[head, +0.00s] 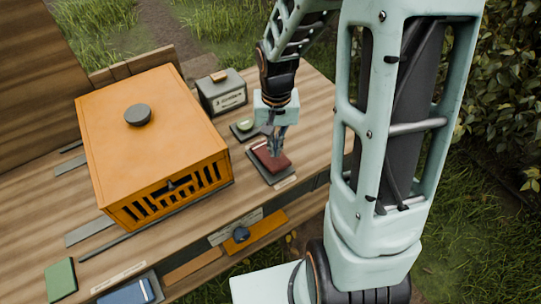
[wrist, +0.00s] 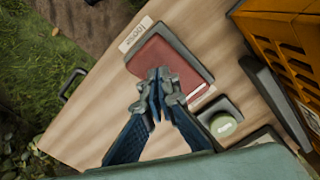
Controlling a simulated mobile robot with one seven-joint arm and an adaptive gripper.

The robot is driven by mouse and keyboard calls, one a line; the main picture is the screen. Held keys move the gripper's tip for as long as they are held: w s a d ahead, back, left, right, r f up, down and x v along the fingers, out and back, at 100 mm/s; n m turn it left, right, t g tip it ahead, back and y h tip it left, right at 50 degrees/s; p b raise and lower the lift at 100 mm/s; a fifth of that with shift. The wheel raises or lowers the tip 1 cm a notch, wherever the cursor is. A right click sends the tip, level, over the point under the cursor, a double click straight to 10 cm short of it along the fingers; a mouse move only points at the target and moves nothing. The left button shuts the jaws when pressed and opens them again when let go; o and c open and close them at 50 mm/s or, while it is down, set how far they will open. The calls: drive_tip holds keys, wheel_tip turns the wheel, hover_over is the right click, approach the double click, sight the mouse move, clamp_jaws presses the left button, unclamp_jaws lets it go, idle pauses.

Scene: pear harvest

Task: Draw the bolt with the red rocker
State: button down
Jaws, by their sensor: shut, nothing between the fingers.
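The red rocker (head: 270,161) is a flat red plate in a dark grey frame on the wooden bench, to the right of the orange box. It also fills the upper middle of the wrist view (wrist: 166,66). A small white label lies beside its frame. My gripper (head: 278,152) points down over the rocker, shut and empty. In the wrist view the fingertips (wrist: 160,84) overlap the rocker's near edge; I cannot tell whether they touch it. A dark fitting (head: 174,184) sits on the orange box's barred front; I cannot tell whether it is the bolt.
The orange box (head: 110,95) stands at left. A green round button (head: 244,124) on a dark plate is close to the rocker. A grey labelled box (head: 224,94) stands behind. A green pad (head: 60,279) and a blue pad (head: 128,293) lie at lower left.

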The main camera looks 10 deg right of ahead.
sight(275, 159)
drive_tip(key=shift+f+b, duration=1.25)
drive_tip(key=shift+f, duration=0.4)
idle(0.5)
drive_tip(key=shift+r, duration=0.1)
drive_tip(key=shift+r+p, duration=2.75)
drive_tip(key=shift+r, duration=0.75)
